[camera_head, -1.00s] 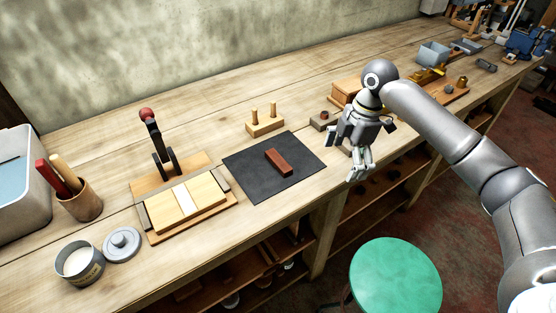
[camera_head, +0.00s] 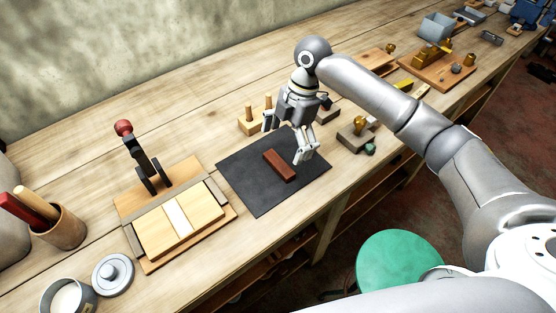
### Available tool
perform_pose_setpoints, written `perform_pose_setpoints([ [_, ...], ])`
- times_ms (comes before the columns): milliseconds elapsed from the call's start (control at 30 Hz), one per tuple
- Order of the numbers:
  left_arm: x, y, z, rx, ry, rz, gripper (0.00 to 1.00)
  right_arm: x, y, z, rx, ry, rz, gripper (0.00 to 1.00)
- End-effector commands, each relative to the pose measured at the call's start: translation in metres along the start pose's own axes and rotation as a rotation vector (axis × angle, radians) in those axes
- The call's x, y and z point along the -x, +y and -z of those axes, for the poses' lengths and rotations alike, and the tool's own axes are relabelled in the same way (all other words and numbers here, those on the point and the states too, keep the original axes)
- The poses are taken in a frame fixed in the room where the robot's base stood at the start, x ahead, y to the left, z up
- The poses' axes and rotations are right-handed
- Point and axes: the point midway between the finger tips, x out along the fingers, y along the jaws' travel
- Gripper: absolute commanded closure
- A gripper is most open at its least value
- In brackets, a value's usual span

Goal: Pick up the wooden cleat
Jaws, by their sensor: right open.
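The wooden cleat (camera_head: 280,165) is a reddish-brown bar lying flat on a dark mat (camera_head: 257,195) on the workbench. My right gripper (camera_head: 304,156) is open and empty. Its fingers point down over the right part of the mat, just right of the cleat in the picture and apart from it. The cleat shows almost whole. My left gripper is not in view.
A board with a red-knobbed lever (camera_head: 124,128) stands left of the mat. A two-peg wooden block (camera_head: 250,127) is behind it. Small brass-topped blocks (camera_head: 357,135) sit to the right. A green stool (camera_head: 398,262) stands before the bench (camera_head: 100,170).

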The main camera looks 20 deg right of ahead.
Motion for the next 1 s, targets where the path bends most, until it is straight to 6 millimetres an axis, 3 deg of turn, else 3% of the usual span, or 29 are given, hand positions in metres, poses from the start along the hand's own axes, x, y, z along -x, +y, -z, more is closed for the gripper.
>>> perform_pose_setpoints([
  [200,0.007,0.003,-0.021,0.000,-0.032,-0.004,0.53,-0.017,0.000,0.000,-0.001,0.000,0.001,0.00],
  [400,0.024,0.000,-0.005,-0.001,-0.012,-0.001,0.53,-0.044,0.001,0.000,-0.002,0.001,0.004,0.00],
  [567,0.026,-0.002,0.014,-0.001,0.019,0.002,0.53,-0.063,0.001,-0.001,-0.001,-0.001,0.001,0.00],
  [833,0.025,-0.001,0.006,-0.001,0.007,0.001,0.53,-0.067,0.002,-0.002,0.000,-0.001,-0.001,0.00],
  [1000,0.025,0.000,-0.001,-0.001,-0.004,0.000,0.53,-0.067,0.002,-0.002,0.000,-0.001,-0.001,0.22],
])
